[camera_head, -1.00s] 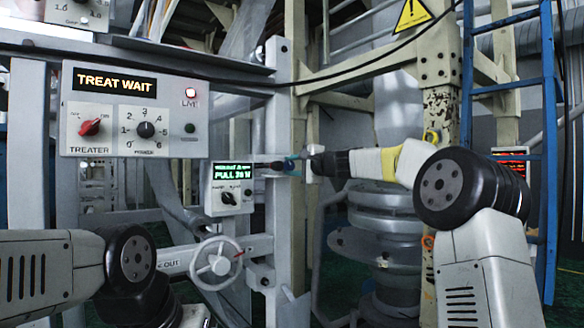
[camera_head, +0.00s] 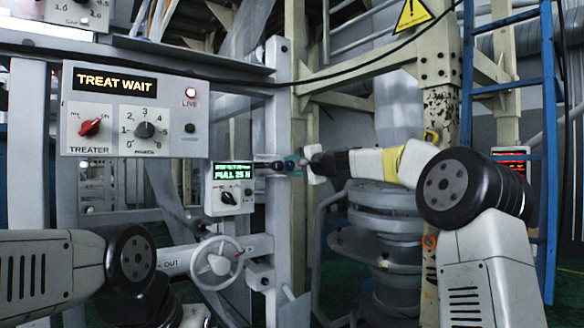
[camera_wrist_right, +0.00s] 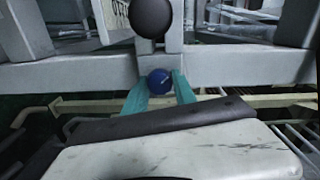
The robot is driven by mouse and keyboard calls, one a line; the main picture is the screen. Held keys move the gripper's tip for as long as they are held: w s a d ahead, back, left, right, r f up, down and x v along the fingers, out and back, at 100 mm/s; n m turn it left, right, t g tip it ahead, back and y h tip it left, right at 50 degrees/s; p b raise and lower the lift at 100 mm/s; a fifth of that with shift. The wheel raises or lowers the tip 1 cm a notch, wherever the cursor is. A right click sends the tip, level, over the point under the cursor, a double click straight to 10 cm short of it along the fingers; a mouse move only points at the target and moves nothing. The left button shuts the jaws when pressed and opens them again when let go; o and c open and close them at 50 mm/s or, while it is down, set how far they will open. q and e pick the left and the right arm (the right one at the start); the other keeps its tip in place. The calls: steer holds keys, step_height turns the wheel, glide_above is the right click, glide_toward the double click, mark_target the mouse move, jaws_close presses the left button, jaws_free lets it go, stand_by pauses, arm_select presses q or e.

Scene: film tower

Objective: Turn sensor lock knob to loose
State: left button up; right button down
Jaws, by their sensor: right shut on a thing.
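A round blue knob (camera_wrist_right: 160,81) with a small pale mark shows in the right wrist view, at a grey metal frame. The teal fingers of my right gripper (camera_wrist_right: 159,92) stand on both sides of it, shut on it. In the head view my right gripper (camera_head: 291,164) reaches left to the grey upright post; the knob is too small to make out clearly there. My left arm enters at lower left, but its gripper is out of view.
A small box with a green pull display (camera_head: 233,172) is left of the gripper. Below it is a grey handwheel (camera_head: 217,263). The treater panel (camera_head: 134,142) reads TREAT WAIT. A black ball (camera_wrist_right: 152,17) sits just above the knob.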

steer(key=c, duration=1)
jaws_free()
steer(key=shift+f, duration=0.1)
steer(key=shift+v, duration=3.85)
steer(key=s+a+f+n+g+h, duration=0.1)
steer(key=s+a+f+n+g, duration=0.15)
steer(key=s+f, duration=0.4)
steer(key=s+a+f+n+g+h, duration=0.1)
steer(key=s+f+n+g, duration=0.15)
steer(key=s, duration=0.65)
steer(key=s+d+f+n+g+h, duration=0.1)
steer(key=s+d+f+h, duration=0.1)
steer(key=s+d+f, duration=0.2)
steer(key=s+d+f+n+g+h, duration=0.1)
steer(key=s+d+f, duration=0.3)
steer(key=s+f, duration=0.6)
steer(key=s+d+f+n+g+h, duration=0.1)
steer(key=s+d+f, duration=0.4)
steer(key=s, duration=0.6)
steer(key=shift+s+d+f+n+h, duration=0.15)
steer(key=shift+f+n+h, duration=0.2)
steer(key=shift+f+h, duration=0.2)
steer(key=shift+s+f+n+h, duration=0.15)
steer(key=shift+f+n+h, duration=0.2)
steer(key=shift+f+h, duration=0.15)
